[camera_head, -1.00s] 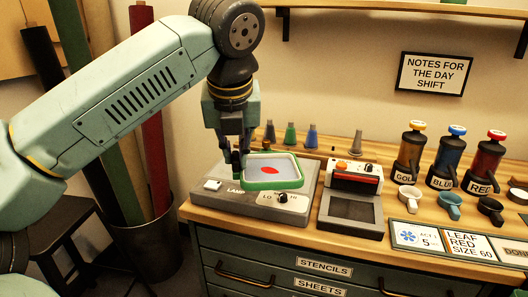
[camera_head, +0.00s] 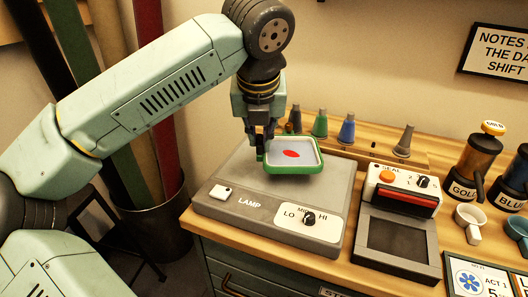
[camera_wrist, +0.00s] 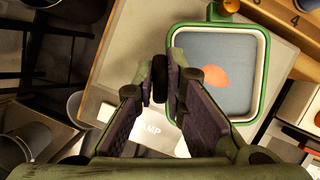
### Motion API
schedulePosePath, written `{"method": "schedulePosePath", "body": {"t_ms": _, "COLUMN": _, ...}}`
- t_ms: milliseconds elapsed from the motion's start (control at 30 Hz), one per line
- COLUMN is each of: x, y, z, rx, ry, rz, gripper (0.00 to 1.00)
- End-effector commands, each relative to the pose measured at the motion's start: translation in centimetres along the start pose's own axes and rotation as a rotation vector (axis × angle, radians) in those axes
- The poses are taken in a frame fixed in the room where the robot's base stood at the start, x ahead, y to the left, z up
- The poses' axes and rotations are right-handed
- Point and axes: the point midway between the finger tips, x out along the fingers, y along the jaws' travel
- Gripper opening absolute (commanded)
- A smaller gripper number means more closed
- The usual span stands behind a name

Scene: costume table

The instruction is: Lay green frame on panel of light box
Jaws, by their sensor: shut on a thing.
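The green frame (camera_head: 292,171) has a pale screen with a red leaf-like shape. My gripper (camera_head: 262,150) is shut on its left side and holds it roughly level over the back part of the light box (camera_head: 222,220). The frame also shows in the wrist view (camera_wrist: 258,100), right of my fingers (camera_wrist: 160,80). The light box is a grey slab marked LAMP, with a white switch at left and a LO-MID-HI knob at front. The frame hides part of its top, so I cannot tell how wide the gap beneath is.
A sealing device (camera_head: 398,205) with a red bar stands close right of the light box. Several coloured cones (camera_head: 347,130) stand behind on a wooden strip. Pump bottles (camera_head: 470,165) and cups are farther right. A bin of rolls (camera_head: 150,225) stands left of the table.

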Motion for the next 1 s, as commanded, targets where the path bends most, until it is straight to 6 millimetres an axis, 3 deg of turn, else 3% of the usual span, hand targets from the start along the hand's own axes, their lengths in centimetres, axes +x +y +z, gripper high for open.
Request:
{"method": "schedulePosePath", "body": {"t_ms": 400, "x": 3.9, "y": -0.1, "z": -1.7, "rx": 0.001, "ry": 0.0, "rz": -0.002, "gripper": 0.0}}
{"method": "schedulePosePath", "body": {"t_ms": 700, "x": 4.2, "y": -0.1, "z": -1.8, "rx": 0.0, "ry": -0.001, "rz": -0.001, "gripper": 0.0}}
{"method": "schedulePosePath", "body": {"t_ms": 733, "x": 4.1, "y": -0.1, "z": -1.7, "rx": 0.0, "ry": 0.0, "rz": -0.001, "gripper": 0.13}}
{"method": "schedulePosePath", "body": {"t_ms": 1000, "x": 4.0, "y": -0.1, "z": -1.7, "rx": 0.0, "ry": 0.0, "rz": -0.001, "gripper": 0.31}}
